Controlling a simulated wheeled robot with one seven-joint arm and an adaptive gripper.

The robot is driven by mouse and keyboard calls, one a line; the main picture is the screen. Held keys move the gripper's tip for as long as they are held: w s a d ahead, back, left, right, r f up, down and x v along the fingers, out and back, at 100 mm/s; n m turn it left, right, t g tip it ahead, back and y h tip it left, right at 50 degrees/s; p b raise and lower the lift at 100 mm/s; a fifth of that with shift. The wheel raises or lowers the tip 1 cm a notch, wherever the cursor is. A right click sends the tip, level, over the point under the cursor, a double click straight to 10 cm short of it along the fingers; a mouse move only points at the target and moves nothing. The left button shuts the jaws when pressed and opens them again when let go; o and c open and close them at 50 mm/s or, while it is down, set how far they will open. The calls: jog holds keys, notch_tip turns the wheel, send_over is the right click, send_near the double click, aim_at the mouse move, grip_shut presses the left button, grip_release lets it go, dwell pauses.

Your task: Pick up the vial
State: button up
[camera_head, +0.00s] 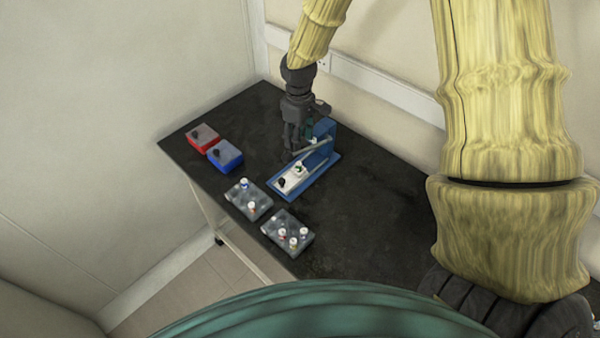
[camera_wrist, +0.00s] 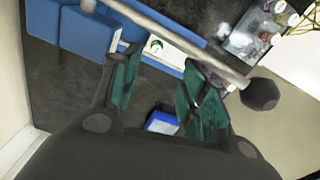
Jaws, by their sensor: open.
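A vial (camera_head: 299,168) with a white cap stands on the white block of a blue lever press (camera_head: 318,178) in the head view. In the wrist view a round green-and-white top (camera_wrist: 155,46), probably this vial, shows on the white block, just past the fingertips. My gripper (camera_head: 293,148) is over the press's left rear side, pointing down, close to the lever. In the wrist view its green-padded fingers (camera_wrist: 160,62) are apart with nothing between them. The grey lever bar (camera_wrist: 180,40) crosses in front of the fingertips. Other vials (camera_head: 294,241) stand in grey racks.
Two grey racks (camera_head: 256,212) (camera_head: 278,243) stand at the table's front edge. A red box (camera_head: 203,132) and a blue box (camera_head: 225,148) sit left of the press. The black table (camera_head: 370,220) is clear to the right. A wall (camera_head: 400,95) runs close behind.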

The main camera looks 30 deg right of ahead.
aim_at(298, 163)
jog(key=f, duration=0.3)
jog(key=shift+w+f, duration=0.2)
jog(key=f, duration=0.1)
jog(key=f+p, duration=0.1)
jog(key=shift+w+f, duration=0.2)
jog(key=shift+f, duration=0.15)
jog(key=shift+s+f+p, duration=0.1)
jog(key=shift+f+p, duration=0.25)
jog(key=shift+f, duration=0.15)
jog(key=shift+d+f+p, duration=0.15)
jog(key=shift+f+p, duration=0.8)
jog(key=shift+f, duration=0.35)
jog(key=shift+f+p, duration=0.35)
jog(key=shift+f, duration=0.85)
